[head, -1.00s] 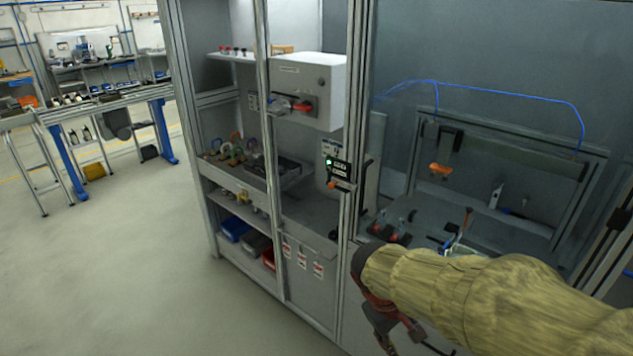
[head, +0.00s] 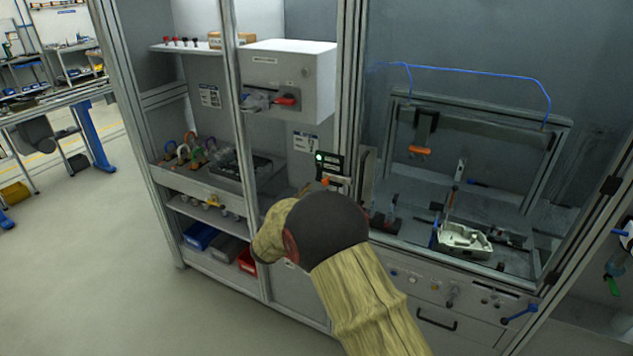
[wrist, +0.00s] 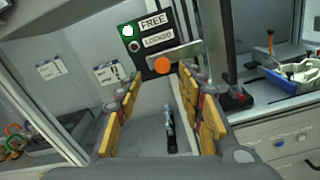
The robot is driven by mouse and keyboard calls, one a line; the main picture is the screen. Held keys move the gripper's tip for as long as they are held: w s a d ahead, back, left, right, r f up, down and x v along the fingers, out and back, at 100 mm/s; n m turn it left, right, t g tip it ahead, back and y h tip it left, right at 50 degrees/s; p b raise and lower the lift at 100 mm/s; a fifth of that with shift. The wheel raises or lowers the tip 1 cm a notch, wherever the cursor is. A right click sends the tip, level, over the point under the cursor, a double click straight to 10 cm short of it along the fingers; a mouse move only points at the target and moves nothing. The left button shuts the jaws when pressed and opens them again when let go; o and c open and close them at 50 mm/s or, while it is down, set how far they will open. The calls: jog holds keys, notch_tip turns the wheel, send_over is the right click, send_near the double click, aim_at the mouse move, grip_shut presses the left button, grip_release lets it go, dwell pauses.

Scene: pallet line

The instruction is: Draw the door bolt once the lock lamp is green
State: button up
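The dark lock unit (head: 331,165) sits on the door post; it also shows in the wrist view (wrist: 157,20). Its lamp beside FREE (wrist: 127,31) is lit, white-centred with a green rim, and looks green in the head view (head: 319,157). The lamp beside LOCKED (wrist: 134,46) is dark. The bolt's orange knob (wrist: 162,66) sits below the labels, by a grey metal bar (wrist: 178,54). My gripper (wrist: 165,85) is open and empty, its yellow-padded fingers on either side of the view, with the knob ahead between the tips.
A white box with a red switch (head: 287,99) hangs left of the post. Shelves with padlocks (head: 190,150) and bins (head: 200,236) stand lower left. Behind the clear panel at right is a fixture with a pale part (head: 463,240). The floor at left is clear.

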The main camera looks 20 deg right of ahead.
aim_at(324, 183)
jog(key=shift+x, duration=3.95)
jog(key=shift+s+d, duration=0.1)
jog(key=shift+s, duration=0.05)
jog(key=c, duration=0.3)
grip_shut()
jog(key=shift+b, duration=0.3)
